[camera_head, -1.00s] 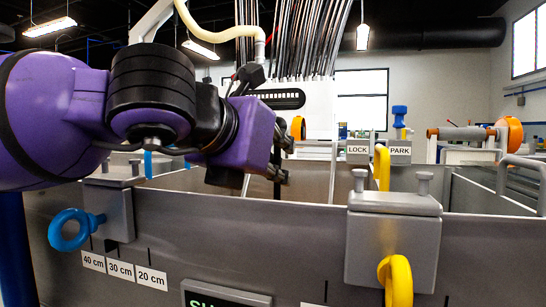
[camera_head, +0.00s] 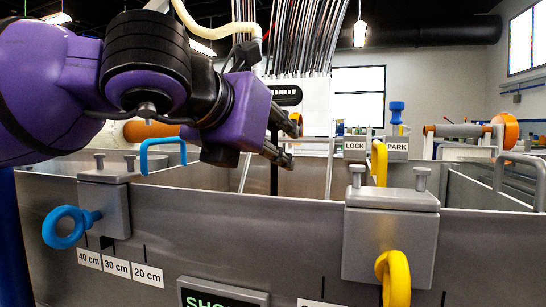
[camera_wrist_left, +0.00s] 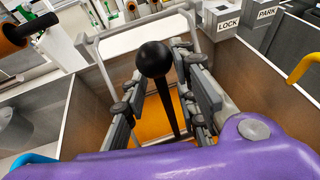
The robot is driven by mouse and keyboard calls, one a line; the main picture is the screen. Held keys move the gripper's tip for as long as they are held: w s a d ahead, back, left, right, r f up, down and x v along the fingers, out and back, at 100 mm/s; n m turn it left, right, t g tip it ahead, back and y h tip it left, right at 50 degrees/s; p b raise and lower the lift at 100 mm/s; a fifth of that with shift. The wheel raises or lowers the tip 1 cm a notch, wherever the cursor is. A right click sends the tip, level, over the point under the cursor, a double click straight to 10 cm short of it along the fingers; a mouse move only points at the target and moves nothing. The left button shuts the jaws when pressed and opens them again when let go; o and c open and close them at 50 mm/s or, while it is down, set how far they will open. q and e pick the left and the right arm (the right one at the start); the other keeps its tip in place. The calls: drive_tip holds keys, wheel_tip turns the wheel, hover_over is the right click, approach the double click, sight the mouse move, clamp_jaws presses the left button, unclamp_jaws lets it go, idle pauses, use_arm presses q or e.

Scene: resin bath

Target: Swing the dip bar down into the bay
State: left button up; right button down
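My left gripper (camera_head: 285,140) reaches over the grey open-topped bath (camera_head: 240,212) from the left. In the left wrist view its fingers (camera_wrist_left: 165,100) are apart, one on each side of a thin black rod with a round black knob (camera_wrist_left: 153,59). I see a gap on both sides of the rod, so contact does not show. The rod (camera_head: 274,165) stands upright beside the fingers in the head view. A grey frame (camera_wrist_left: 93,55) stands beyond the knob. Whether rod or frame belongs to the dip bar, I cannot tell. My right gripper is out of view.
Blocks marked LOCK (camera_head: 355,147) and PARK (camera_head: 396,147) stand at the far side. Front wall clamps carry a blue ring (camera_head: 64,228) and a yellow ring (camera_head: 395,277). A blue handle (camera_head: 162,143) is below my arm. An orange-ended roller (camera_head: 460,131) is at right. Orange liquid (camera_wrist_left: 155,115) lies below.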

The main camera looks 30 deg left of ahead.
use_arm(q)
wheel_tip(320, 180, up, 8)
drive_tip(key=shift+f, duration=0.1)
idle(0.4)
drive_tip(key=v, duration=0.9)
drive_tip(key=shift+p, duration=0.4)
idle(0.3)
idle(0.5)
